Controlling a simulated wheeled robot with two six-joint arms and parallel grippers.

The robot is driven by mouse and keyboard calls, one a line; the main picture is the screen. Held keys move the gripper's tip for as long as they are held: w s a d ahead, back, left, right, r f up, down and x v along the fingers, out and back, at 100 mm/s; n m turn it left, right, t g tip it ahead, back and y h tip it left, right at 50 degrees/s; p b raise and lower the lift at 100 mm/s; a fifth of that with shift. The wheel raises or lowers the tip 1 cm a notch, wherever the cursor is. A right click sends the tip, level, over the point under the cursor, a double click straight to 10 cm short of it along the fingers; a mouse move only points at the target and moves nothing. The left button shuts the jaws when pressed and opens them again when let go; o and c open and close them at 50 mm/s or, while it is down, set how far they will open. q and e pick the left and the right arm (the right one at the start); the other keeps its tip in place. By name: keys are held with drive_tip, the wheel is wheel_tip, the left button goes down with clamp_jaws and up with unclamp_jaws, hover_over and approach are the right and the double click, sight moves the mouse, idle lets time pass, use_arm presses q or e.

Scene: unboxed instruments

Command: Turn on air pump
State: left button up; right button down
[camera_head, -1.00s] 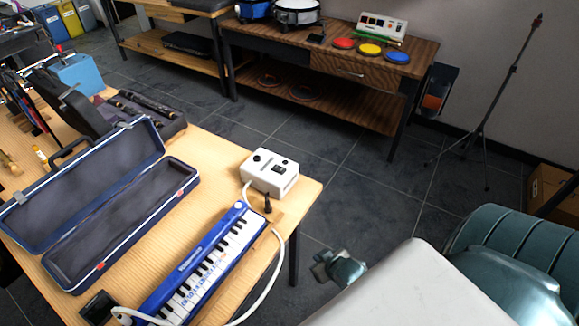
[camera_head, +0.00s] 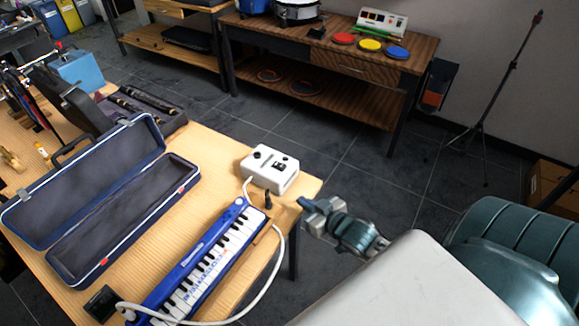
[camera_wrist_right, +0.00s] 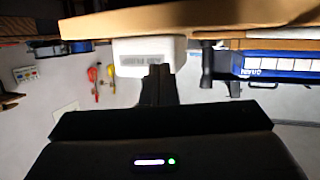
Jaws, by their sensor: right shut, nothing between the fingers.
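The air pump is a small white box (camera_head: 270,169) with black controls on top. It stands on the wooden table near its right corner, with a white hose beside it. In the right wrist view, which looks upside down, the pump (camera_wrist_right: 145,50) is beyond my fingers. My right gripper (camera_head: 303,204) is shut and empty at the table's right edge, below and right of the pump in the head view. Its dark fingers (camera_wrist_right: 158,84) overlap the pump in the wrist view; I cannot tell whether they touch. My left gripper is out of view.
A blue melodica (camera_head: 205,262) with a white hose lies in front of the pump. A small black peg (camera_head: 267,199) stands between them. An open blue case (camera_head: 100,205) lies left.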

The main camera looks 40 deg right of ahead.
drive_tip(key=w+d+r+n+t+y, duration=0.2)
drive_tip(key=d+r+n+t+y, duration=0.1)
drive_tip(key=d+r+t+y, duration=0.1)
wheel_tip(320, 180, up, 2)
drive_tip(key=d+y, duration=0.1)
drive_tip(key=y, duration=0.1)
drive_tip(key=shift+d+y, duration=0.35)
drive_tip(key=shift+y, duration=0.05)
wheel_tip(320, 180, up, 3)
drive_tip(key=p, duration=0.3)
hover_over(289, 171)
drive_tip(key=shift+w+a+f, duration=0.1)
drive_tip(key=shift+w+f, duration=0.1)
drive_tip(key=shift+w, duration=0.15)
drive_tip(key=f, duration=0.3)
drive_tip(key=shift+s+f, duration=0.1)
drive_tip(key=shift+s, duration=0.25)
drive_tip(key=shift+s+f, duration=0.1)
drive_tip(key=shift+f, duration=0.55)
